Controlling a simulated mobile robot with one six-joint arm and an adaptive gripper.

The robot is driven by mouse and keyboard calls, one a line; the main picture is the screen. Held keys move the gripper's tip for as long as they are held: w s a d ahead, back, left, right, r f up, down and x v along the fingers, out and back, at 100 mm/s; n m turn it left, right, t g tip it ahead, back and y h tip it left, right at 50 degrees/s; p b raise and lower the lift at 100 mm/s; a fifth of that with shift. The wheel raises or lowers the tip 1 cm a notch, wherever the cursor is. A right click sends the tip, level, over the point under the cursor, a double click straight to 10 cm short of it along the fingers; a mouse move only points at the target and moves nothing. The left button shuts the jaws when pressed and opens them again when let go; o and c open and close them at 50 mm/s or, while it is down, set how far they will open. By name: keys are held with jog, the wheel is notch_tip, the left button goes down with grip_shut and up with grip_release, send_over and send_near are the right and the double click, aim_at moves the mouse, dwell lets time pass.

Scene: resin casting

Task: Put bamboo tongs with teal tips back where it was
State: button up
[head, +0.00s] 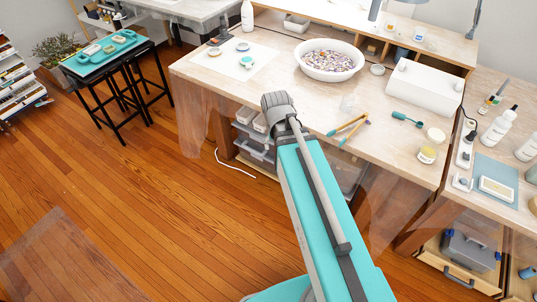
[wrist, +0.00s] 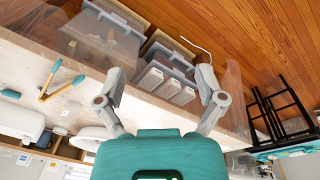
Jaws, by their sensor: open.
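The bamboo tongs with teal tips (head: 349,128) lie on the light wooden workbench (head: 290,95), near its front edge, with their two arms spread in a V. They also show in the wrist view (wrist: 58,84) at the left, upside down. My gripper (wrist: 160,82) is open and empty in the wrist view, its two fingers wide apart. It is off to one side of the tongs and not touching them. The fingers cannot be made out in the head view, where my arm rises in front of the bench.
A teal-handled tool (head: 406,118) and a yellowish jar (head: 428,152) are right of the tongs. A white bowl (head: 329,60) of colourful bits and a white box (head: 424,86) stand behind. Clear drawers (wrist: 104,34) are under the bench. The floor at left is open.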

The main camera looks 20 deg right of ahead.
jog(key=s+a+n, duration=0.1)
jog(key=a, duration=0.1)
jog(key=s+a+n, duration=0.1)
jog(key=s+a, duration=0.1)
jog(key=shift+s+a+g+y, duration=0.2)
jog(key=shift+g+y, duration=0.1)
jog(key=shift+y, duration=0.1)
jog(key=shift+w, duration=0.1)
dwell(0.7)
